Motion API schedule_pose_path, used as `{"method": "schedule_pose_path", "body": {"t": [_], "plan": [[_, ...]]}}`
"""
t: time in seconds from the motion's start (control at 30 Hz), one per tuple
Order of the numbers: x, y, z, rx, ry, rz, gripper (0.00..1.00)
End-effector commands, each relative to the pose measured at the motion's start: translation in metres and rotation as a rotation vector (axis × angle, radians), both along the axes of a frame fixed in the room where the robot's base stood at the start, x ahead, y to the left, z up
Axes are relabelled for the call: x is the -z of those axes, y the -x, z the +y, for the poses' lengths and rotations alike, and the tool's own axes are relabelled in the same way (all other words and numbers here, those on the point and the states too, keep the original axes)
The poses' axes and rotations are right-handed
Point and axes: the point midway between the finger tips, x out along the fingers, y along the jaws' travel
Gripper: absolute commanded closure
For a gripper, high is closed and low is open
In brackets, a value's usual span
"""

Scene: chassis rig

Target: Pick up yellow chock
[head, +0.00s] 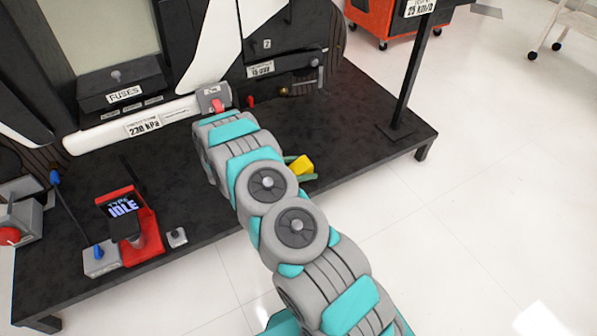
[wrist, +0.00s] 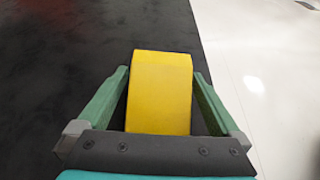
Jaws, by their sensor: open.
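The yellow chock (wrist: 160,92) is a yellow block on the black platform (wrist: 60,50), near the platform's edge. In the wrist view it lies between the two green fingers of my gripper (wrist: 161,85). The fingers are spread, one on each side of the chock, with narrow gaps beside it. In the head view, part of the chock (head: 302,165) shows to the right of my arm, with green fingers (head: 305,177) next to it. My arm hides the rest of the chock and of the gripper there.
A red device with an "IDLE" screen (head: 130,225) stands on the platform at left, beside a small grey box (head: 176,237). A black post (head: 408,75) rises at the platform's right. The large machine with a fuses box (head: 122,88) is behind. White floor (head: 480,200) is clear at right.

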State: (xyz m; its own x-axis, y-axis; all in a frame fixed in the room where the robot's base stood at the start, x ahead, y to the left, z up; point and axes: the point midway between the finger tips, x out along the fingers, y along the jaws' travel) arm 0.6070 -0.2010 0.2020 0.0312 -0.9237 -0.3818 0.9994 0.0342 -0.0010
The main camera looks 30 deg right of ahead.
Motion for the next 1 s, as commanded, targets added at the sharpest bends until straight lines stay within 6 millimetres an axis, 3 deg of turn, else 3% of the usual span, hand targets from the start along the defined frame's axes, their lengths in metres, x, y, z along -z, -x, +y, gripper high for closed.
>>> {"method": "schedule_pose_path", "body": {"t": [0.1,0.37,1.0], "plan": [[0.0041,-0.0001,-0.0101,0.001,-0.001,-0.001,0.0],[0.0047,-0.0007,-0.012,0.0,-0.001,-0.001,0.0],[0.0048,-0.0005,-0.0117,0.0,-0.001,0.0,0.71]]}}
